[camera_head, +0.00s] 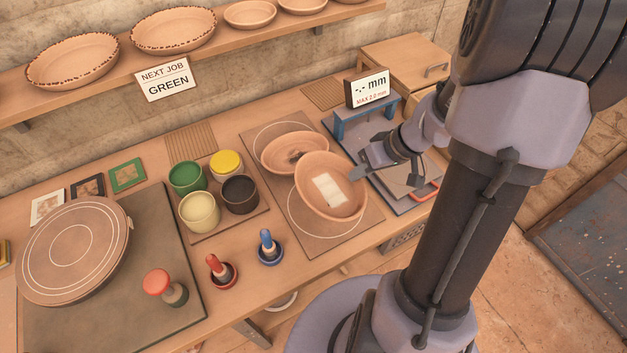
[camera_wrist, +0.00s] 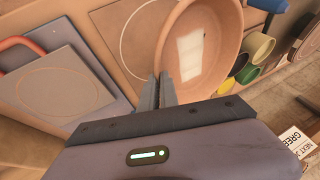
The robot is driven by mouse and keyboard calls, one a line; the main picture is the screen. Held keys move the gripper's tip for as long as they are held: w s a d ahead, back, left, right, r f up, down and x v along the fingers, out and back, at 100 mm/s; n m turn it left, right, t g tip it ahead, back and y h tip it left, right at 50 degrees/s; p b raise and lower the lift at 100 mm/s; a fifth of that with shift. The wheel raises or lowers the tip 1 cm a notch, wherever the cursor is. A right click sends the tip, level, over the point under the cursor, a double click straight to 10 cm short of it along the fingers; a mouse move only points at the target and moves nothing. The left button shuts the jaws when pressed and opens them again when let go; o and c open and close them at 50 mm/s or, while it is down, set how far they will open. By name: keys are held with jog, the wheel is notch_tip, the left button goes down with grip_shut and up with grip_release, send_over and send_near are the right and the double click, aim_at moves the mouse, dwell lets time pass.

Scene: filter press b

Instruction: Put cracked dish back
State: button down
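Two clay dishes show on the work mat (camera_head: 345,240) in the head view. The front dish (camera_head: 308,200) has a pale rectangular patch inside and looks tilted; it partly covers the other dish (camera_head: 272,148), which has a dark mark inside. I cannot clearly make out a crack in either. My gripper (camera_head: 362,172) is at the front dish's right rim. In the wrist view, the fingers (camera_wrist: 161,92) are close together with this dish's rim (camera_wrist: 172,45) between them, and they look shut on it. Whether the dish is clear of the mat is hard to tell.
Paint pots (camera_head: 198,212) stand left of the mat, with red and blue stampers (camera_head: 268,247) in front. A turntable (camera_head: 72,250) is far left. A shelf (camera_head: 215,50) above holds several dishes.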

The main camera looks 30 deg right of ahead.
jog(key=f+b, duration=0.4)
jog(key=f, duration=0.5)
jog(key=shift+s+f, duration=0.15)
jog(key=shift+s, duration=0.05)
jog(key=shift+d+f, duration=0.1)
jog(key=shift+f, duration=0.2)
jog(key=shift+f, duration=0.1)
jog(key=c, duration=1.6)
grip_release()
jog(key=shift+w, duration=0.1)
